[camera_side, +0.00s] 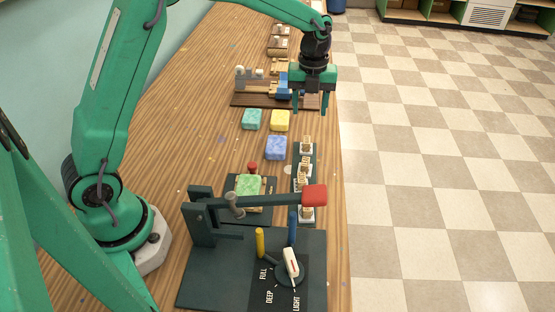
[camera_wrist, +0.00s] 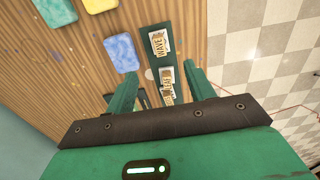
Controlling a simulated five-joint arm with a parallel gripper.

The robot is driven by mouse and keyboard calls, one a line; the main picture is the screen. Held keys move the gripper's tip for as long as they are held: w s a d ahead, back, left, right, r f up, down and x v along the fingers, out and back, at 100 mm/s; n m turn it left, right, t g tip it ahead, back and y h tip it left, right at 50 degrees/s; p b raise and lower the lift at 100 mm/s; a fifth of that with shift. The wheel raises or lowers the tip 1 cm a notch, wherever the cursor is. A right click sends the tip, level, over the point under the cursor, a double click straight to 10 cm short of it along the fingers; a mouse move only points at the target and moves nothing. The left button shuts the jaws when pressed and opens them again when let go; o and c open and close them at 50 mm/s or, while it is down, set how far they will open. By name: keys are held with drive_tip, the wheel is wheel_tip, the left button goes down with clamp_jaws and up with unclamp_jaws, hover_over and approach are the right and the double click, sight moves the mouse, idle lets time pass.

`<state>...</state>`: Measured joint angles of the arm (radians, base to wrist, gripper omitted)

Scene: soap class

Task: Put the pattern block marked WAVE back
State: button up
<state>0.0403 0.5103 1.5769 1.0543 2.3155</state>
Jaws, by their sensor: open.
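The WAVE pattern block (camera_wrist: 158,42) is a light tan block with dark lettering on a white base. It sits at the far end of a narrow dark green rack (camera_wrist: 146,30) in the wrist view. In the side view it appears to be the farthest block (camera_side: 306,144) of the rack. A LEAF block (camera_wrist: 167,88) sits beside it in the same rack. My gripper (camera_side: 310,110) is open and empty, with its fingers pointing down, above and beyond the rack's far end.
Teal (camera_side: 251,119), yellow (camera_side: 280,120) and blue (camera_side: 276,147) soaps lie left of the rack. A dark press (camera_side: 215,255) with a red-ended lever (camera_side: 315,195) and a dial (camera_side: 291,264) stands nearest. Green soap (camera_side: 248,185) lies behind it. A wooden stand (camera_side: 250,85) is behind.

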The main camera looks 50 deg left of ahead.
drive_tip(key=shift+r, duration=0.35)
idle(0.4)
drive_tip(key=s+a+r+n+t, duration=0.1)
drive_tip(key=s+r+n+t, duration=0.2)
drive_tip(key=s+r+n, duration=0.9)
drive_tip(key=s+a+n+t, duration=0.1)
drive_tip(key=s+n+t, duration=0.1)
drive_tip(key=s+n, duration=1.3)
drive_tip(key=shift+s+f+t, duration=0.3)
drive_tip(key=shift+s+f, duration=0.05)
